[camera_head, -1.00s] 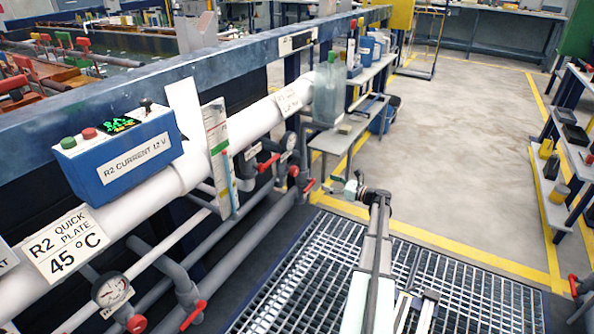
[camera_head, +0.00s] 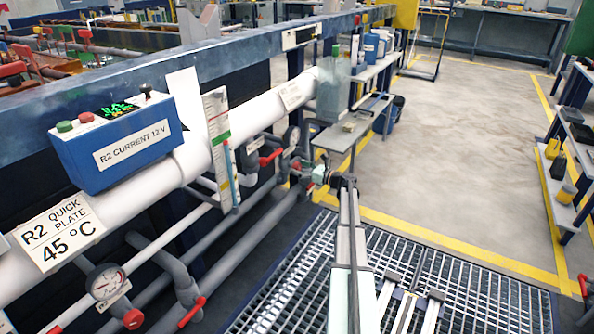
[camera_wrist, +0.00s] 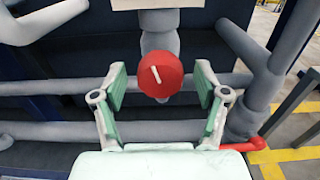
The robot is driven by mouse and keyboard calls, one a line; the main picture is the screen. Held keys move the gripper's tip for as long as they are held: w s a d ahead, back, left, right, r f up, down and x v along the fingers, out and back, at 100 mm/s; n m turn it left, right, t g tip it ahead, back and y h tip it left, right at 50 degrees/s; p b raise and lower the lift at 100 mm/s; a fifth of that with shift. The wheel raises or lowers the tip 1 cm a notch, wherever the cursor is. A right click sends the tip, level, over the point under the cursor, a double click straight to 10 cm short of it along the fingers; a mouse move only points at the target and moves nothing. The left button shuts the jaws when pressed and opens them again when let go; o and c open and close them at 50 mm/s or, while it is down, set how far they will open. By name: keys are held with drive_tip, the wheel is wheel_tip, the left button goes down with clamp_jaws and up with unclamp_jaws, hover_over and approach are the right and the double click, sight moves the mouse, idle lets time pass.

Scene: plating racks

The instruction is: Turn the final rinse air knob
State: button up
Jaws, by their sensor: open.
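A round red knob (camera_wrist: 161,82) with a white pointer bar shows in the wrist view, in front of a grey vertical pipe. The bar leans slightly from vertical. My gripper (camera_wrist: 160,74) is open, with one green-padded finger on each side of the knob in the picture. I cannot tell whether the fingers touch it or how deep they reach. In the head view my gripper (camera_head: 318,174) is small and far off, near the pipes by the white tube. A pale sign above the knob is cut off, so its label cannot be read.
Grey pipes (camera_wrist: 60,131) run behind the fingers. A red valve handle (camera_wrist: 248,146) is at lower right in the wrist view. In the head view, a side table (camera_head: 350,128) stands beyond my gripper. The floor aisle (camera_head: 470,150) to the right is clear.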

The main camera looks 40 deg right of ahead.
drive_tip(key=shift+x, duration=0.85)
drive_tip(key=c, duration=1.1)
drive_tip(key=shift+c, duration=0.2)
